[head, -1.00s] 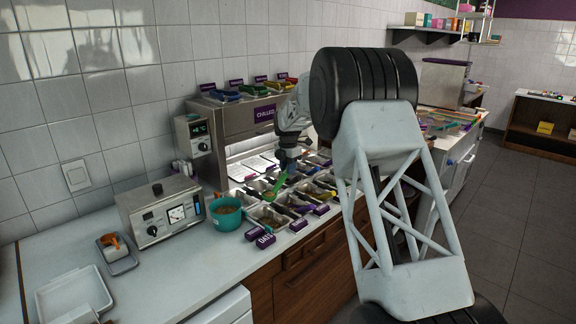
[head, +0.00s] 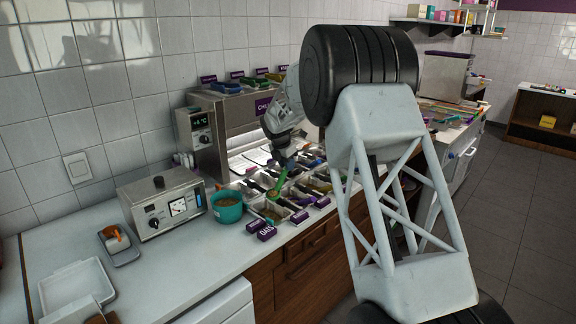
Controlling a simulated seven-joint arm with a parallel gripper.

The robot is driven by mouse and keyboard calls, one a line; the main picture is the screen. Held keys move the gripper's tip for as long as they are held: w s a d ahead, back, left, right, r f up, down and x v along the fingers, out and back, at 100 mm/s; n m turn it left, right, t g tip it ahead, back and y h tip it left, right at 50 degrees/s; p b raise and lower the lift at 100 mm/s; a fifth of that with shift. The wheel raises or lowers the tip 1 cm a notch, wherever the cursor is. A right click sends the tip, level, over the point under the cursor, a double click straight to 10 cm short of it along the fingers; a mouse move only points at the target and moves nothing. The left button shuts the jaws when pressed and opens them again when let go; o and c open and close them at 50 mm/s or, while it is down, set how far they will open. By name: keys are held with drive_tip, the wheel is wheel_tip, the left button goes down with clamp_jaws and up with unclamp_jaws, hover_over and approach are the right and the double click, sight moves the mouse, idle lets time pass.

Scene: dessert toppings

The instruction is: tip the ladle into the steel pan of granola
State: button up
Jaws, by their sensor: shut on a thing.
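My gripper (head: 283,164) is over the rows of steel pans, shut on the green ladle (head: 278,182). The ladle slants down to the left from the jaws, with its lower end just over or at the pans. I cannot tell whether it touches them or whether anything is in its bowl. The steel pans (head: 266,213) hold toppings of several colours. Which pan holds granola is too small to tell. A teal tub (head: 227,213) with brown contents stands left of the pans.
A steel appliance with a dial (head: 163,207) stands left of the tub. The chilled cabinet (head: 224,124) rises behind the pans. Purple label blocks (head: 266,232) line the counter's front edge. My arm hides the pans' right side.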

drive_tip(key=shift+s+a+r+t+h, duration=0.35)
drive_tip(key=shift+a+r+t+h, duration=0.05)
drive_tip(key=shift+t+h, duration=0.4)
drive_tip(key=shift+s+a+r+t+h, duration=0.1)
drive_tip(key=shift+s+a+t+h, duration=0.15)
drive_tip(key=shift+t+h, duration=0.05)
drive_tip(key=s+a+f+t+h, duration=0.4)
drive_tip(key=s+a+t+h, duration=0.5)
drive_tip(key=s+a, duration=0.3)
drive_tip(key=shift+t+h, duration=0.4)
idle(1.2)
idle(2.1)
